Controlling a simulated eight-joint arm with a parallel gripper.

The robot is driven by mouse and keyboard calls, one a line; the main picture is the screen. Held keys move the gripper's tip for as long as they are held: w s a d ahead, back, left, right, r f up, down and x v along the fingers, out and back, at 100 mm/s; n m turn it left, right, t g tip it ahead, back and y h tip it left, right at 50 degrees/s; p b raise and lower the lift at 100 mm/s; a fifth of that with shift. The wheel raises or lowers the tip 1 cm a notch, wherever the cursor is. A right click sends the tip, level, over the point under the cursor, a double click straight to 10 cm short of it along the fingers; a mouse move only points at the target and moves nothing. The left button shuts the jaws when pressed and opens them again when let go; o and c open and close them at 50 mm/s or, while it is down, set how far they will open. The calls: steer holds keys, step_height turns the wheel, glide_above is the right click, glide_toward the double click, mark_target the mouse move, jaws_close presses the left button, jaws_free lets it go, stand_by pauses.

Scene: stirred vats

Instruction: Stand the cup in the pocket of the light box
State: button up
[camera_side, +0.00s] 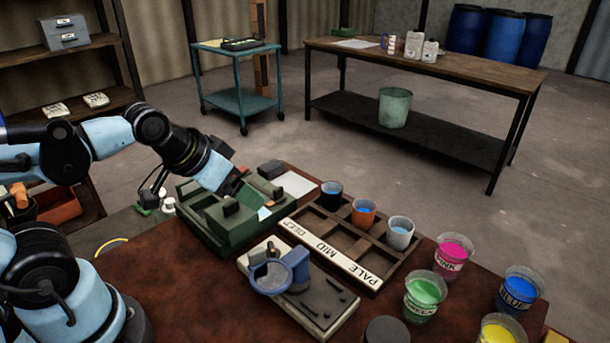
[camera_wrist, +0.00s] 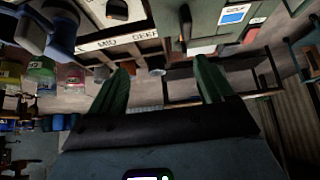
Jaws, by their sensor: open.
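My gripper (camera_side: 250,200) is open over the right part of the green light box (camera_side: 215,228). In the wrist view, its two dark green fingers (camera_wrist: 160,75) stand apart with nothing held between them. The light box shows at the top right of the wrist view (camera_wrist: 205,20), with a blue patch on a white card. Its pocket cannot be made out clearly. Which one the task means cannot be told.
The rack's label strip (camera_side: 331,255) reads DEEP, MID, PALE. A blue ring fixture (camera_side: 270,290) stands in front. Pink (camera_side: 452,262), green (camera_side: 423,305), blue (camera_side: 517,297) and yellow (camera_side: 500,332) tubs stand right. A white sheet (camera_side: 297,183) lies behind the rack.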

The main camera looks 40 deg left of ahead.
steer(key=w+r+n+g, duration=0.2)
steer(key=w+r+n, duration=0.1)
steer(key=w+r, duration=0.25)
steer(key=n+g+h, duration=0.1)
steer(key=n+g, duration=0.5)
steer(key=n, duration=0.2)
glide_above(332, 188)
step_height(332, 188, down, 5)
steer(key=f, duration=0.3)
steer(key=s+f, duration=0.1)
steer(key=f, duration=0.3)
steer(key=d+f, duration=0.1)
steer(key=f, duration=0.3)
steer(key=shift+s+d+f, duration=0.1)
steer(key=shift+s+f, duration=0.1)
steer(key=shift+s, duration=0.1)
steer(key=shift+r, duration=0.15)
steer(key=c, duration=1.2)
